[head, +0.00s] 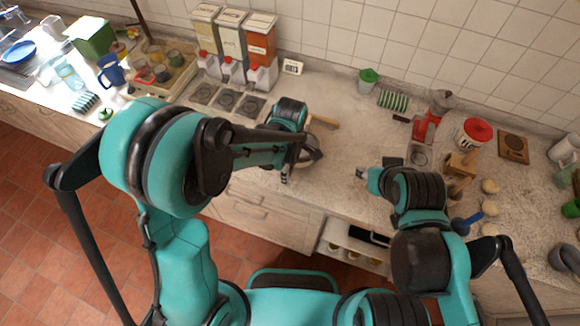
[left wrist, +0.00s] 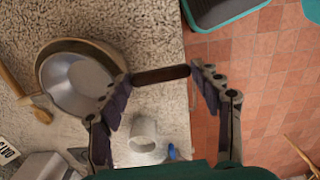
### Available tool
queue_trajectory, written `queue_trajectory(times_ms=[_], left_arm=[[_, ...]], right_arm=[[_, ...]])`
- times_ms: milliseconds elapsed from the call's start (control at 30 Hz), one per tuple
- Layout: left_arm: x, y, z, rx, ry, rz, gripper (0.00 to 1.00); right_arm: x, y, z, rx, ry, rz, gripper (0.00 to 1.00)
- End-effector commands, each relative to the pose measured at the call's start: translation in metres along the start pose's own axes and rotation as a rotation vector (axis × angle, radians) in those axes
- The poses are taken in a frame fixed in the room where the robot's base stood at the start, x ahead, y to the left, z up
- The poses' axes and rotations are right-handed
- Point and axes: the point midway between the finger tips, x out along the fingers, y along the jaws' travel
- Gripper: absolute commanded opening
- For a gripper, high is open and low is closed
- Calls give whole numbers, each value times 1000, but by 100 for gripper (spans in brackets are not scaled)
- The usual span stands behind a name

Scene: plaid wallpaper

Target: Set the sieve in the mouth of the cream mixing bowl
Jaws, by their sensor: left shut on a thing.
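A round brown-grey vessel (left wrist: 80,78) with a dark handle (left wrist: 162,75) lies at the upper left of the left wrist view; it may be the sieve, but I cannot make out mesh. My left gripper (left wrist: 165,88) has its fingers at the two ends of the handle and is shut on it. In the head view, my left gripper (head: 294,166) is over the counter's front part, with the vessel (head: 314,151) partly hidden behind it. My right gripper (head: 362,174) is over the counter to the right; its jaw opening is unclear. I cannot identify the cream mixing bowl.
A wooden-handled tool (head: 325,121) lies behind the vessel. Dispensers (head: 232,45) stand along the wall.

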Motion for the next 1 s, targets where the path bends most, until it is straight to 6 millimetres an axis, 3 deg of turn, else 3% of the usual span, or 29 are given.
queue_trajectory(times_ms=[533,567,633,1000], left_arm=[[5,0,0,0,0,0,34],[5,0,0,0,0,0,67],[4,0,0,0,0,0,85],[2,0,0,0,0,0,88]], right_arm=[[5,0,3,0,0,0,40],[5,0,3,0,0,0,40],[4,0,3,0,0,0,40],[4,0,3,0,0,0,40]])
